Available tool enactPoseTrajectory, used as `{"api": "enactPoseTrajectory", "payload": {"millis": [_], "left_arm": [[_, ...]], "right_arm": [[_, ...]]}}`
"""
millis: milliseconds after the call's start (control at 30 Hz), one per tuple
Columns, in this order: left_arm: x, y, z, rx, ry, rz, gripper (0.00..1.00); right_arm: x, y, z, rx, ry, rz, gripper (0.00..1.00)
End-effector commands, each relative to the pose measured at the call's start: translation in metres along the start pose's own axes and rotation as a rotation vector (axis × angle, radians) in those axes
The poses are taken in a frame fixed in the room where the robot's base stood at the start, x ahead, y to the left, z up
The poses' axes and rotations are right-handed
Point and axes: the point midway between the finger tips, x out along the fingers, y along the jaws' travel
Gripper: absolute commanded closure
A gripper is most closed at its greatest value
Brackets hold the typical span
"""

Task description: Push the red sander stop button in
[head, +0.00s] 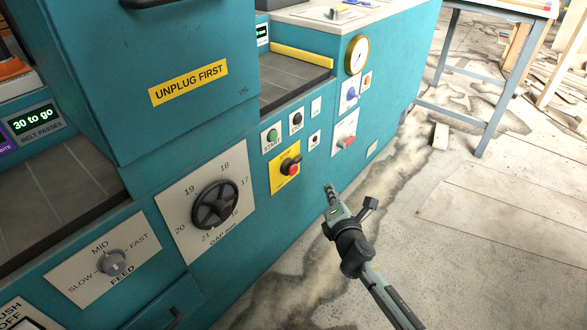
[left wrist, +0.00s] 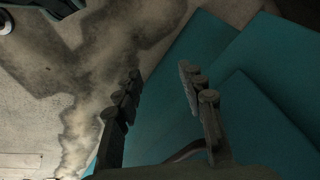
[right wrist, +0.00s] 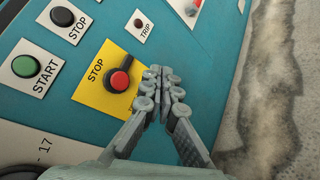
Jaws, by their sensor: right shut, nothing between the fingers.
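The red stop button (head: 294,169) sits on a yellow plate marked STOP, on the teal machine front. In the right wrist view the red button (right wrist: 119,81) has a dark bar beside it, and its face is clear. My right gripper (head: 329,188) is shut and empty, to the right of the yellow plate and apart from the button. Its closed fingertips (right wrist: 165,72) show just right of the plate in the right wrist view. My left gripper (left wrist: 160,80) is open and empty in the left wrist view, with teal panels behind it; it is outside the head view.
A green START button (right wrist: 25,66) and a black STOP button (right wrist: 62,17) are left of and above the yellow plate. A handwheel (head: 215,204) sticks out to the left. Another red control (head: 348,141) is at right. Floor on the right is mostly open.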

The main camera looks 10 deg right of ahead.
Motion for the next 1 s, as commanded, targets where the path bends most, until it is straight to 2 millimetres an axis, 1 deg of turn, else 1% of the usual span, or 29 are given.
{"api": "enactPoseTrajectory", "payload": {"millis": [167,367,467,533,700,833,1000], "left_arm": [[0.001,0.001,0.002,0.0,-0.004,0.0,0.6],[-0.002,0.0,-0.001,0.001,0.0,-0.002,0.6],[-0.009,-0.001,-0.004,0.002,0.004,-0.006,0.6],[-0.019,-0.004,-0.007,0.003,0.009,-0.013,0.6],[-0.032,-0.006,-0.013,0.005,0.016,-0.022,0.6],[-0.04,-0.008,-0.016,0.005,0.02,-0.026,0.6],[-0.045,-0.009,-0.018,0.005,0.022,-0.029,0.6]], "right_arm": [[0.002,0.001,-0.001,0.002,0.0,-0.001,1.0],[0.015,0.01,-0.011,0.004,0.0,0.0,1.0],[0.025,0.017,-0.019,0.005,0.0,0.0,1.0],[0.033,0.022,-0.024,0.005,0.0,0.0,1.0],[0.048,0.033,-0.036,0.004,0.0,-0.001,1.0],[0.056,0.039,-0.041,0.004,0.0,-0.001,1.0],[0.061,0.044,-0.044,0.003,0.0,-0.001,1.0]]}}
